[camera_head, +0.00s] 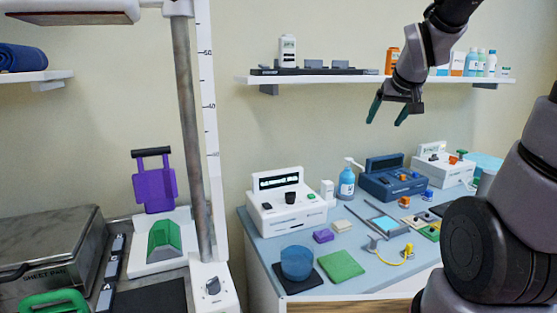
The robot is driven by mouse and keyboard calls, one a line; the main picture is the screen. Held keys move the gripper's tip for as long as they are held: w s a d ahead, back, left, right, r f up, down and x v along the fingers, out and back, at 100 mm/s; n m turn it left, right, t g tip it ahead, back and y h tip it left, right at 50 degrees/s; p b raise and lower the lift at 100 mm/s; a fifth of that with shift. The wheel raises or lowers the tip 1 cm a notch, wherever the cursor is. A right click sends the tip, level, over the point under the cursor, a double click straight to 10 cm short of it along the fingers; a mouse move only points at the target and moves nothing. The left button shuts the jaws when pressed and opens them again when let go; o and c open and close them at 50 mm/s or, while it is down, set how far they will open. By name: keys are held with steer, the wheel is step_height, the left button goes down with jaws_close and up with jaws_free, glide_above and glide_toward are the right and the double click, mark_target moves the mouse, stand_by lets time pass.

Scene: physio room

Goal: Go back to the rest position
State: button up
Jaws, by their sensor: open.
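My gripper (388,109) hangs high in the upper right of the head view, in front of the wall shelf. Its two dark green fingertips point down and stand apart, with nothing between them. It is well above the blue-grey table (345,285) and touches nothing that I can see. My arm comes down to it from the top edge, and a large part of my arm fills the right edge, hiding the table's right end.
The table holds a white device (286,206), a blue device (393,180), a blue pump bottle (346,180), a blue cup (297,263) and a green pad (341,265). Bottles stand on the wall shelf (300,80). A grey post (190,140) rises at left beside a metal box (50,255).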

steer(key=s+a+r+m+y, duration=0.1)
steer(key=s+r, duration=0.2)
steer(key=s, duration=0.5)
steer(key=s+a+r+m+g+y, duration=0.1)
steer(key=s+a+r, duration=0.1)
steer(key=s, duration=0.7)
steer(key=shift+s+a+r+m, duration=0.2)
steer(key=shift+r+m, duration=0.2)
steer(key=shift+r, duration=0.15)
